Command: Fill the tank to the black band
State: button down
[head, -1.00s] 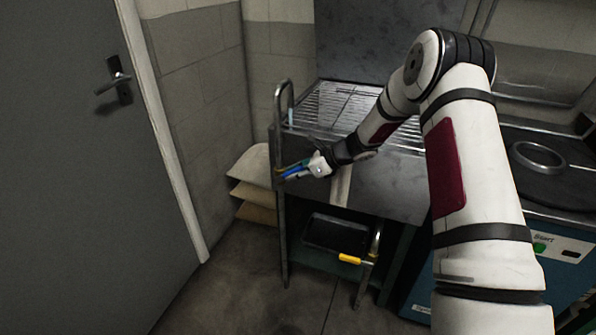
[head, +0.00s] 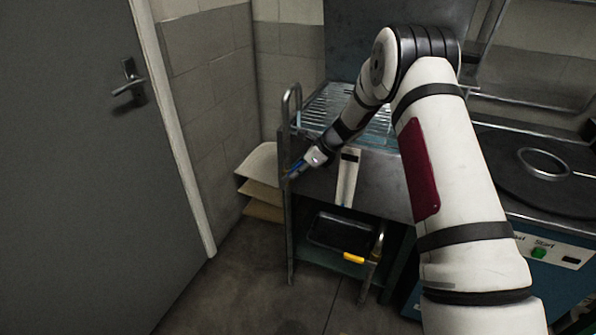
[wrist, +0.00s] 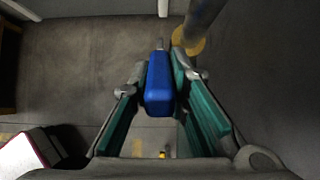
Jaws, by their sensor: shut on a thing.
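The steel tank (head: 385,180) stands beside the wall, with a wire rack (head: 325,112) over its top. The surface under the rack looks bluish; I cannot tell its level. A pale upright strip (head: 347,185) on the tank's front carries a black band (head: 350,156) near its top. A curved metal pipe (head: 291,100) rises at the tank's left corner. My gripper (head: 303,166) is at that left side, below the pipe. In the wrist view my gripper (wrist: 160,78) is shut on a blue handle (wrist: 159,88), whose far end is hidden.
A black tray (head: 340,231) and a yellow-handled thing (head: 354,258) sit below the tank. Pale stacked sheets (head: 262,180) are at the wall. A grey door (head: 60,180) is left. A blue machine with a green Start button (head: 539,253) is right. Floor in front is clear.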

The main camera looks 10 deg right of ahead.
jog(key=c, duration=1.5)
grip_release()
jog(key=v, duration=1.2)
jog(key=shift+f, duration=0.1)
jog(key=shift+c, duration=0.7)
